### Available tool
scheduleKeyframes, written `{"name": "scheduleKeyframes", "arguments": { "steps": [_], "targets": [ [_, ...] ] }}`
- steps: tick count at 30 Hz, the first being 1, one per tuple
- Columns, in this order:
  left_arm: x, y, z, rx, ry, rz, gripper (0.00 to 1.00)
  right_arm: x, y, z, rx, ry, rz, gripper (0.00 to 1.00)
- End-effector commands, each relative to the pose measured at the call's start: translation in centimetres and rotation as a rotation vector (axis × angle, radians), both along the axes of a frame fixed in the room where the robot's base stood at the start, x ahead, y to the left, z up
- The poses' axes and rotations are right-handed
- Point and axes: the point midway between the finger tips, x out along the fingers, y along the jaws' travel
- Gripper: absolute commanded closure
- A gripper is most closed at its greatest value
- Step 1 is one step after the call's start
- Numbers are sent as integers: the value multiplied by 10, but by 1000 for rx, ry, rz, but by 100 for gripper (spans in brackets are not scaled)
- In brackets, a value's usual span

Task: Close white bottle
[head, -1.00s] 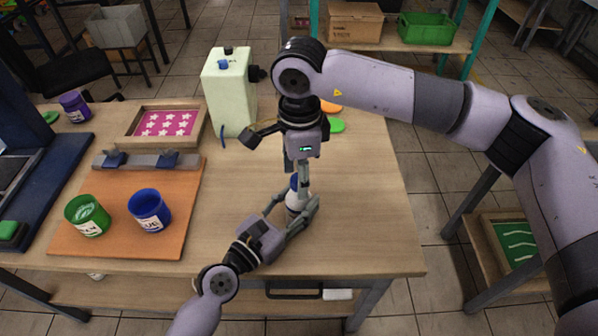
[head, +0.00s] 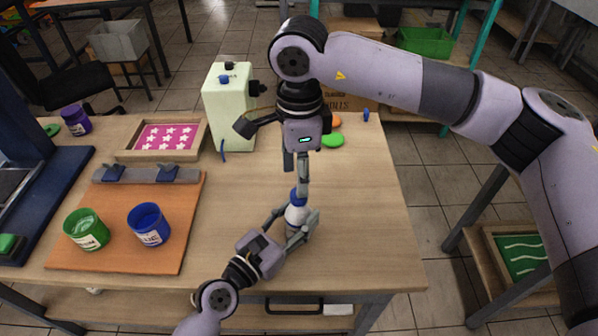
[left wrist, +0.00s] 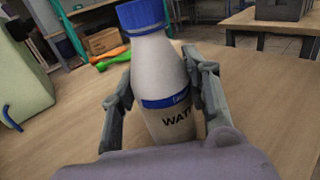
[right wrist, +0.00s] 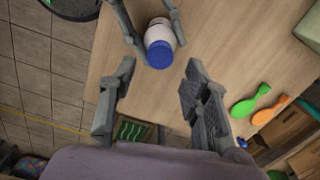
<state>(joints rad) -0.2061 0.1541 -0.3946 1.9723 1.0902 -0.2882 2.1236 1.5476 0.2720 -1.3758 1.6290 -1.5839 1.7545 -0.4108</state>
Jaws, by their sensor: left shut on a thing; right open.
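The white bottle (head: 296,217) stands upright near the table's front, with its blue cap (head: 298,196) on top. In the left wrist view the bottle (left wrist: 164,80) has a blue band and a partly visible "WAT" label, and the cap (left wrist: 141,16) sits on its neck. My left gripper (head: 298,232) is shut around the bottle's body, one finger on each side (left wrist: 160,95). My right gripper (head: 301,182) points down just above the cap. In the right wrist view its fingers (right wrist: 158,75) are apart and empty, with the cap (right wrist: 160,53) beyond them.
Green (head: 86,230) and blue (head: 149,225) paint jars stand on an orange board (head: 120,260) at left. Green (right wrist: 250,101) and orange (right wrist: 270,108) spatulas lie at the back. The table right of the bottle is clear.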

Motion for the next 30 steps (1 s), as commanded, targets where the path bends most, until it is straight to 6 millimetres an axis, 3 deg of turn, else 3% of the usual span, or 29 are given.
{"name": "scheduleKeyframes", "arguments": {
  "steps": [9,19,23,30],
  "targets": [
    [0,0,-1,2,1,0,100,1,-1,30,2,-5,-182,57],
    [0,0,-1,2,1,0,100,0,-1,31,3,-1,-195,57],
    [0,0,-1,2,1,0,100,0,-1,25,2,-1,-194,57],
    [0,0,-1,2,1,0,100,0,-1,-10,1,0,-194,57]
  ]
}}
